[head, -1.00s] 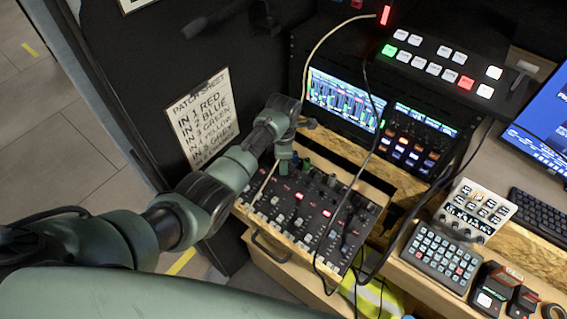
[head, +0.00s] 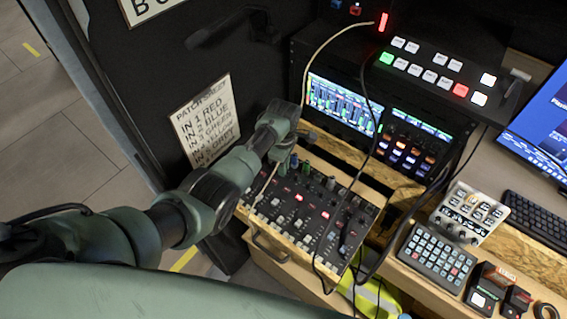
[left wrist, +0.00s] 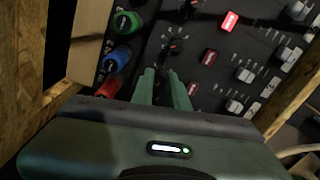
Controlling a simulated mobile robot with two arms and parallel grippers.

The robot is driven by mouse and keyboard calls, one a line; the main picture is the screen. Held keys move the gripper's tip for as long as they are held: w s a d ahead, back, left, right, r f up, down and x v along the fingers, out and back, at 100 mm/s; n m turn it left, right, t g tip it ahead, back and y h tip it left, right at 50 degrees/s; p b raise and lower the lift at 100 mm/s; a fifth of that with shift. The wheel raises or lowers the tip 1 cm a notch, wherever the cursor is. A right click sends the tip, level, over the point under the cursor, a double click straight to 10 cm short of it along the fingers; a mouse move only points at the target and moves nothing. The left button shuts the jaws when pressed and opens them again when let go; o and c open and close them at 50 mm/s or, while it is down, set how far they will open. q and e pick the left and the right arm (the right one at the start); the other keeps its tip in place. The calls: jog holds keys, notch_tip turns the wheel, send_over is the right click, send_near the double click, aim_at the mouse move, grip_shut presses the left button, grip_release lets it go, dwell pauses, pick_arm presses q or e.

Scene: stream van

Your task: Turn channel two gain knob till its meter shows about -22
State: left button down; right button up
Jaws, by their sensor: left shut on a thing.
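The mixer panel (head: 330,232) is a black board with knobs, lit red buttons and white faders, in a wooden tray. My left gripper (left wrist: 164,80) points at this panel; its two green fingers are shut on a small dark knob, mostly hidden between them. In the head view my left gripper (head: 280,152) is at the panel's far left part, its tips largely hidden by the wrist. The meter screen (head: 338,104) shows several green and blue bars behind the panel; its numbers are too small to read. My right gripper is not in view.
Red (left wrist: 109,86), blue (left wrist: 118,58) and green (left wrist: 127,23) plugs stand beside the fingers. Other small knobs and red buttons (left wrist: 229,21) are close by. A cable (head: 368,120) hangs across the screen and panel. A patch sheet (head: 204,122) hangs on the dark wall at left.

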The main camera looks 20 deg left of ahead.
pick_arm(q)
jog(key=m+p, duration=0.1)
jog(key=m, duration=0.4)
jog(key=shift+m, duration=0.4)
dwell(0.3)
jog(key=c, duration=1.4)
grip_release()
jog(key=shift+w+r+p, duration=0.1)
jog(key=shift+r+p, duration=0.25)
jog(key=shift+r, duration=0.2)
notch_tip(320, 180, up, 7)
jog(key=shift+f, duration=0.15)
